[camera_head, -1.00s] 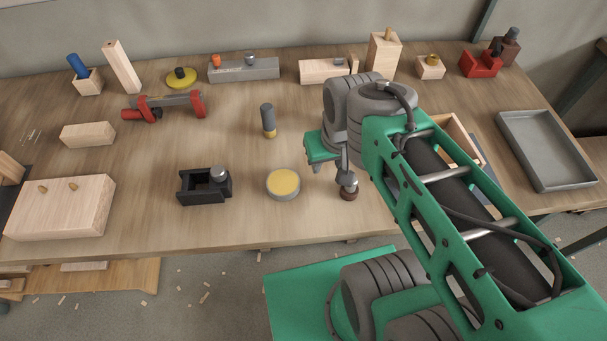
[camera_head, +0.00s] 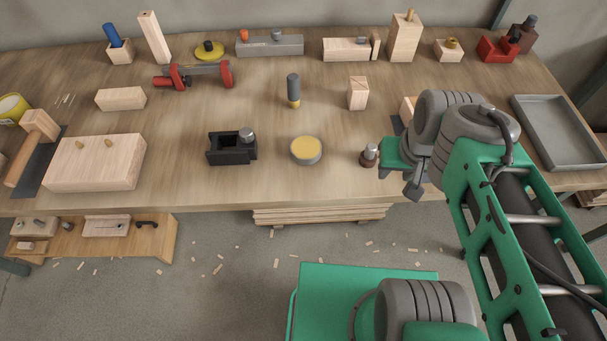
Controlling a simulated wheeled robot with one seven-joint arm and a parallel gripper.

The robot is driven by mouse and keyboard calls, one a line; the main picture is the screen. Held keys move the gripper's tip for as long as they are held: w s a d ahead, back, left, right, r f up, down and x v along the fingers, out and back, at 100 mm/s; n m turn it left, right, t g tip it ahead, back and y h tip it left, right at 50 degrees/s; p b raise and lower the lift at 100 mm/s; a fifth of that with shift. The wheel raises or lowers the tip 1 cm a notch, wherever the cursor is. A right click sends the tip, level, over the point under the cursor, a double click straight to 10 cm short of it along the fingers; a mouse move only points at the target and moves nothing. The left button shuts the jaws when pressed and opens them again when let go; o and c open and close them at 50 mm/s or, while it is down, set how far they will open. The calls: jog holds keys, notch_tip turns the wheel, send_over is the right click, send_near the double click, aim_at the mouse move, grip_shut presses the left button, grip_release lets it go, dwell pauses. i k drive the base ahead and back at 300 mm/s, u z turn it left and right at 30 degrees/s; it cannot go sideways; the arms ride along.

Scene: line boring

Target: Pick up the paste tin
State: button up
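A round, shallow grey tin with a yellow top (camera_head: 306,151), which looks like the paste tin, sits flat near the front edge of the bench, left of my arm. My gripper (camera_head: 412,190) points down near the bench's front edge, to the right of the tin and apart from it. Only a small grey part of the gripper shows below its green housing. I cannot see a gap between fingers, or anything held.
A small brown-based metal knob (camera_head: 369,156) stands between tin and gripper. A black block fixture (camera_head: 231,148) lies left of the tin. A dark cylinder (camera_head: 293,90) and wooden block (camera_head: 358,93) stand behind. A grey tray (camera_head: 562,158) lies far right.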

aim_at(305, 150)
jog(key=k, duration=1)
jog(key=u, duration=1.4)
jog(key=i, duration=0.5)
jog(key=u, duration=0.05)
